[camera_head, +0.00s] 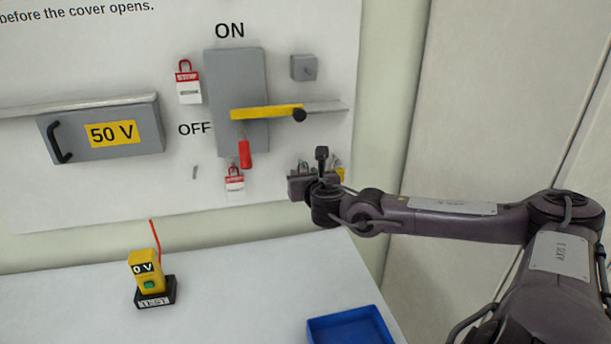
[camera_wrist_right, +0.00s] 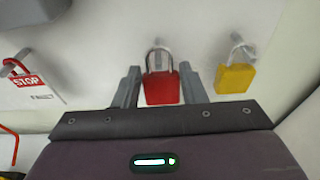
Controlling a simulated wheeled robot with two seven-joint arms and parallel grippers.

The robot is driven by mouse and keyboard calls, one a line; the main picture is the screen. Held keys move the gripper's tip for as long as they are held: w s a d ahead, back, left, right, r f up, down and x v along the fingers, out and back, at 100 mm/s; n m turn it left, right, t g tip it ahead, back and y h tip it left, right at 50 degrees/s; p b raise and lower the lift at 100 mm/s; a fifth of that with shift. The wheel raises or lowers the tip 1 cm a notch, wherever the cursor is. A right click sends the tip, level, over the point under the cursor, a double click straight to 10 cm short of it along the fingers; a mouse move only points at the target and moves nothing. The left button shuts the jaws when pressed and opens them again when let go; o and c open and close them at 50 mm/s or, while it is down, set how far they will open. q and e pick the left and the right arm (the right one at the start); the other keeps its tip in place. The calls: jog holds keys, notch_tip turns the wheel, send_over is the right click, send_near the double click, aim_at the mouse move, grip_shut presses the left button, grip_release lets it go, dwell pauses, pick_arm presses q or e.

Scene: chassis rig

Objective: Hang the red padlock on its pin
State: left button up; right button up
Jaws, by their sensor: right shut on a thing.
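The red padlock (camera_wrist_right: 162,89) is between the two fingers of my right gripper (camera_wrist_right: 160,78), which is shut on it. Its shackle points up, close to the white panel. A small pin shows near the top of the shackle; I cannot tell whether the shackle is around it. In the head view my right gripper (camera_head: 302,184) is at the lower right of the panel and hides the red padlock's body. My left gripper is not in view.
A yellow padlock (camera_wrist_right: 235,77) hangs just right of the gripper. A red STOP tag (camera_wrist_right: 31,85) hangs to the left. A blue tray (camera_head: 350,328) and yellow tester (camera_head: 146,271) are on the table.

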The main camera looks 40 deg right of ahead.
jog(key=o, duration=1.1)
jog(key=v, duration=0.7)
jog(key=shift+s+a+p, duration=0.2)
jog(key=shift+s+p, duration=0.15)
jog(key=shift+p, duration=0.1)
